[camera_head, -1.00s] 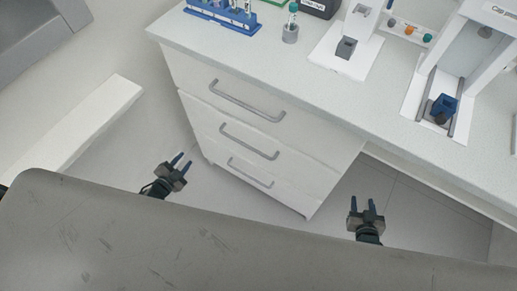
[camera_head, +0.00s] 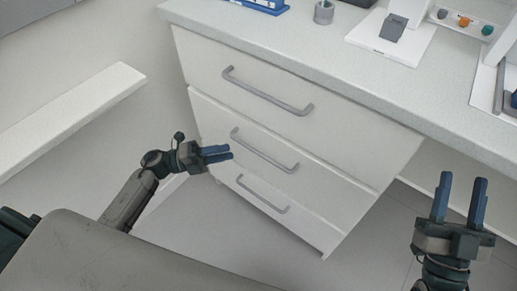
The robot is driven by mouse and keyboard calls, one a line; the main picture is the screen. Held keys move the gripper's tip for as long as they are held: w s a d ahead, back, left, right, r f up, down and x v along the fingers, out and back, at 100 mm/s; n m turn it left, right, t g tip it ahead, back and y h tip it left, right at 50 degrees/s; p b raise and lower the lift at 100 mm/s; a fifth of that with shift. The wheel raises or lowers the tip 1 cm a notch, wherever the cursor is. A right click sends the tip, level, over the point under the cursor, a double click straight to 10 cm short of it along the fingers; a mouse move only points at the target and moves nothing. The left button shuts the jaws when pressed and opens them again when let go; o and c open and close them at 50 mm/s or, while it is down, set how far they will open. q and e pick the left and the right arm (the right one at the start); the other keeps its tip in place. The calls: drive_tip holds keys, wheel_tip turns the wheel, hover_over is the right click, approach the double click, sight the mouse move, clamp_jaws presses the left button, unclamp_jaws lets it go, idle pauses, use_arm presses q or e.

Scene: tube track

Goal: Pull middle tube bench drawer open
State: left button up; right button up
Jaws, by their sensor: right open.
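The white drawer unit under the bench has three stacked drawers, each with a grey bar handle. I see no grip on the handle, and the side-on view hides how far the fingers are apart. My right gripper (camera_head: 460,185) is open and empty, fingers up, at the right, away from the drawers.
The top drawer (camera_head: 205,60) and bottom drawer (camera_head: 228,170) look closed. The bench top (camera_head: 300,45) overhangs above, with a grey cup (camera_head: 323,12) and devices on it. A white ledge (camera_head: 70,105) is at left. Floor is clear before the drawers.

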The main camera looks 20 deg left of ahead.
sight(250, 147)
use_arm(q)
drive_tip(key=x, duration=0.8)
drive_tip(key=shift+w+d, duration=0.1)
clamp_jaws()
